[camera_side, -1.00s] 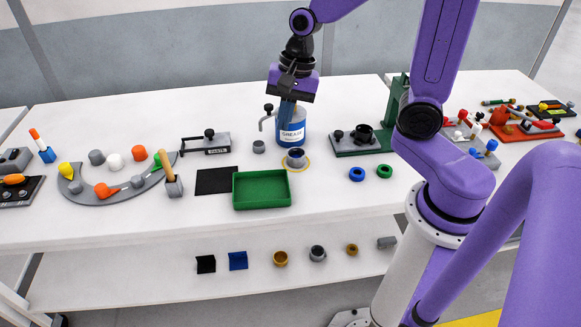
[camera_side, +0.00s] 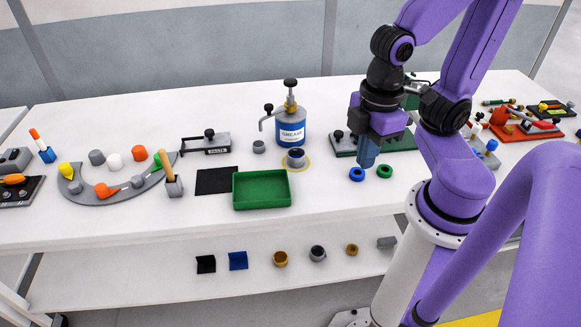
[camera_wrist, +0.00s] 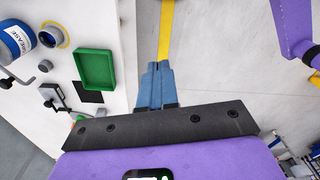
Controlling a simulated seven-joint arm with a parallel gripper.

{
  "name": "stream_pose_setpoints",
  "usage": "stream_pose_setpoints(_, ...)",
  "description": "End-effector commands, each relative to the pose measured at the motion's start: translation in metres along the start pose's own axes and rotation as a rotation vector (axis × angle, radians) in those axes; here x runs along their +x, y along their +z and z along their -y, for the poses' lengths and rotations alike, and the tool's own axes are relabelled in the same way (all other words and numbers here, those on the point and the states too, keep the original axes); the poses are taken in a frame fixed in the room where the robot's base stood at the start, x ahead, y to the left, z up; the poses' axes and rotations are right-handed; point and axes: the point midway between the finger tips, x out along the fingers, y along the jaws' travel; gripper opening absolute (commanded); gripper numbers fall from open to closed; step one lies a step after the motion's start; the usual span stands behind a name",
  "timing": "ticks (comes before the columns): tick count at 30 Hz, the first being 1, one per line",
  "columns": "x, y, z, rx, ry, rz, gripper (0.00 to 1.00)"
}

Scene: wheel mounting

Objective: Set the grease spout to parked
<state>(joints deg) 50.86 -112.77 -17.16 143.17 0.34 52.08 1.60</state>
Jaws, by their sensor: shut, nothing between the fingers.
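The grease can (camera_side: 291,128) is a blue can with a white GREASE label and a dark knob on top. It stands upright at the back middle of the table. Its grey spout (camera_side: 266,122) sticks out to the left and bends down, with a dark knob at the bend. The spout's end is above or close to a small grey cup (camera_side: 259,146). The can also shows at the left edge of the wrist view (camera_wrist: 17,42). My gripper (camera_side: 366,163) is shut and empty, right of the can, with its blue fingers close to the blue ring. The fingers show in the wrist view (camera_wrist: 157,72).
A grey cup (camera_side: 296,158) on a yellow ring stands before the can. A green tray (camera_side: 262,203) is left of it. A blue ring (camera_side: 357,174) and a green ring (camera_side: 385,171) lie near my gripper.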

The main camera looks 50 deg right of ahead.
Motion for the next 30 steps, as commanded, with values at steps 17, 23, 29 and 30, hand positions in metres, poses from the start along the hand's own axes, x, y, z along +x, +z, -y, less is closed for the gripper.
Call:
stream_pose_setpoints(17,0.023,-0.040,-0.156,0.112,0.281,-0.218,0.00)
stream_pose_setpoints(23,0.032,-0.027,-0.230,0.135,0.394,-0.293,0.00)
stream_pose_setpoints(29,0.038,-0.003,-0.281,0.137,0.466,-0.353,0.00)
stream_pose_setpoints(30,0.039,0.001,-0.287,0.136,0.475,-0.362,0.00)
